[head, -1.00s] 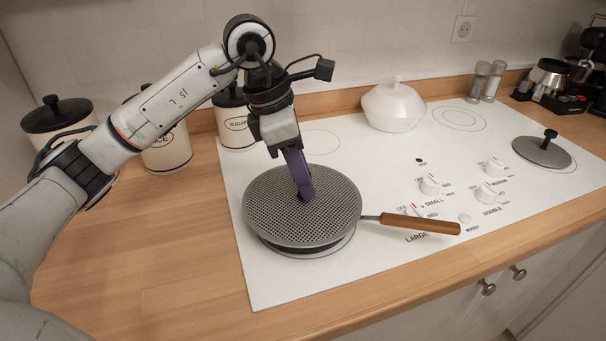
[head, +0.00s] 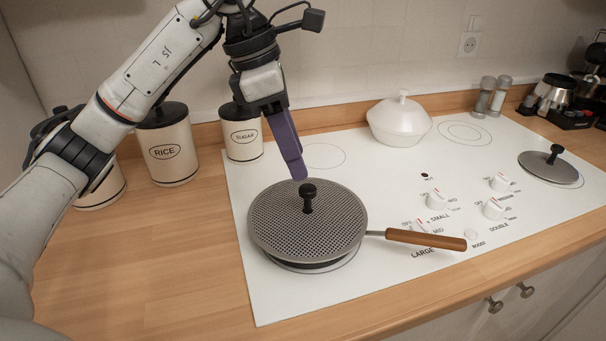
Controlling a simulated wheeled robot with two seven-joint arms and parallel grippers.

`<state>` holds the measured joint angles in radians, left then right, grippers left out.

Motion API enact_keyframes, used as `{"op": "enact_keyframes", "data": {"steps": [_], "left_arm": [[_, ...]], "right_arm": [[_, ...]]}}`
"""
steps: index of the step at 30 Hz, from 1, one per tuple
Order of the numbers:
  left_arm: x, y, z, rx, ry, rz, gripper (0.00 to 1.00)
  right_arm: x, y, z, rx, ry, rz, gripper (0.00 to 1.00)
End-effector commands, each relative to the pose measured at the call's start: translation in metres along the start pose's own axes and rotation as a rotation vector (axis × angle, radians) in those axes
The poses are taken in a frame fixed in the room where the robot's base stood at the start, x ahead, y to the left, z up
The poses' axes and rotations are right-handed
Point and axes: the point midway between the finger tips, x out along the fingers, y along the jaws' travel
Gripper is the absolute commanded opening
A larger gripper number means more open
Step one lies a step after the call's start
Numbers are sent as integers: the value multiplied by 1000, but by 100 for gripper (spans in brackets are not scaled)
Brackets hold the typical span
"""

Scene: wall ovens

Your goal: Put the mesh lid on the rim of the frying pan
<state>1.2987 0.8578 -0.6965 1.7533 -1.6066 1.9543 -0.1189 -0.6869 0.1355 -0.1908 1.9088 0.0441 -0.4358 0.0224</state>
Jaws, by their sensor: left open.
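The mesh lid (head: 285,225), grey and perforated with a black knob (head: 307,195), lies flat over the top of the frying pan (head: 300,266). It covers the pan's opening, and only the pan's dark lower side and wooden handle (head: 425,239) show. The pan stands on the front left burner of the white cooktop. My left gripper (head: 299,172) is open and empty, just above and behind the knob, apart from it. Its purple fingers overlap in this view. My right gripper is out of view.
A white lidded pot (head: 399,122) stands on the back of the cooktop (head: 400,180). A second round grey lid (head: 547,167) lies at the right. Rice (head: 165,150) and sugar (head: 242,135) canisters stand behind my left arm. The wooden counter at the front left is clear.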

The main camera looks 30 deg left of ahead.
Motion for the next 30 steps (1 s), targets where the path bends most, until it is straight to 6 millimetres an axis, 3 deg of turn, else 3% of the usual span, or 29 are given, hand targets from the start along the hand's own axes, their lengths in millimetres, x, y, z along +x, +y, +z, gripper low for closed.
{"op": "enact_keyframes", "data": {"steps": [3, 8, 30], "left_arm": [[-20, 0, 1, -1, -2, 1, 43], [-32, 0, 0, 0, 0, 1, 43], [-33, 0, 0, 0, 1, 0, 43]], "right_arm": [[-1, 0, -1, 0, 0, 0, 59], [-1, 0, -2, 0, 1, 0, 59], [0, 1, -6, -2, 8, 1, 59]]}}
